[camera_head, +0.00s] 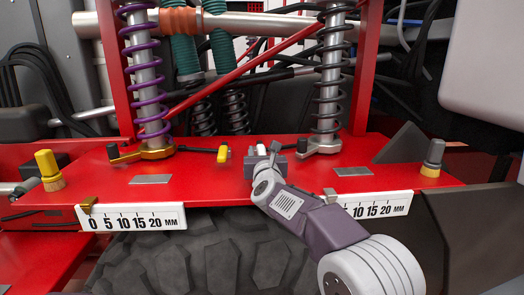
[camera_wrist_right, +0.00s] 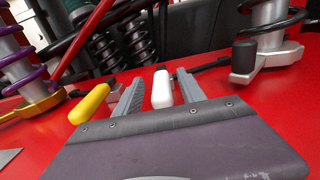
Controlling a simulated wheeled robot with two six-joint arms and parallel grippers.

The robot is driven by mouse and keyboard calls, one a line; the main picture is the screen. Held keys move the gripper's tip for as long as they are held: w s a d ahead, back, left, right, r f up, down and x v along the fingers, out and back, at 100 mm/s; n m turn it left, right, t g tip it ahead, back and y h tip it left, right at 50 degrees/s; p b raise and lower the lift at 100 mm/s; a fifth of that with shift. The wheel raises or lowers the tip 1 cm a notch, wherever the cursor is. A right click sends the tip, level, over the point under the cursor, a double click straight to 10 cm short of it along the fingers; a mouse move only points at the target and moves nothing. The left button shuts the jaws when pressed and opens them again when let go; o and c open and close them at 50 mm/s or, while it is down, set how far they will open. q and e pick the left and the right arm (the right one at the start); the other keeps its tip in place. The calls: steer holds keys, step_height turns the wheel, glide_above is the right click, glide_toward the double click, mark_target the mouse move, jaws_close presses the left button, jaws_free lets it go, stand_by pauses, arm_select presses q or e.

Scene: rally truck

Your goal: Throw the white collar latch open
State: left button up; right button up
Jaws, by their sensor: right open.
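The white latch handle (camera_head: 260,149) lies low over the red deck, at the end of a black rod that runs right toward the silver collar (camera_head: 322,146) under the black spring. My right gripper (camera_head: 263,153) reaches it from the front. In the right wrist view the white handle (camera_wrist_right: 162,90) lies between the two grey fingers of my open right gripper (camera_wrist_right: 160,82), with a visible gap to the right finger; whether the left finger touches it I cannot tell. My left gripper is not in view.
A yellow handle (camera_wrist_right: 90,103) lies just left of my left finger and also shows in the head view (camera_head: 222,154). The gold collar (camera_head: 150,151) sits under the purple spring. A black knob (camera_wrist_right: 244,56) stands right of my gripper. Millimetre scales (camera_head: 130,218) line the front edge.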

steer(key=shift+w, duration=0.1)
jaws_close()
stand_by(1.2)
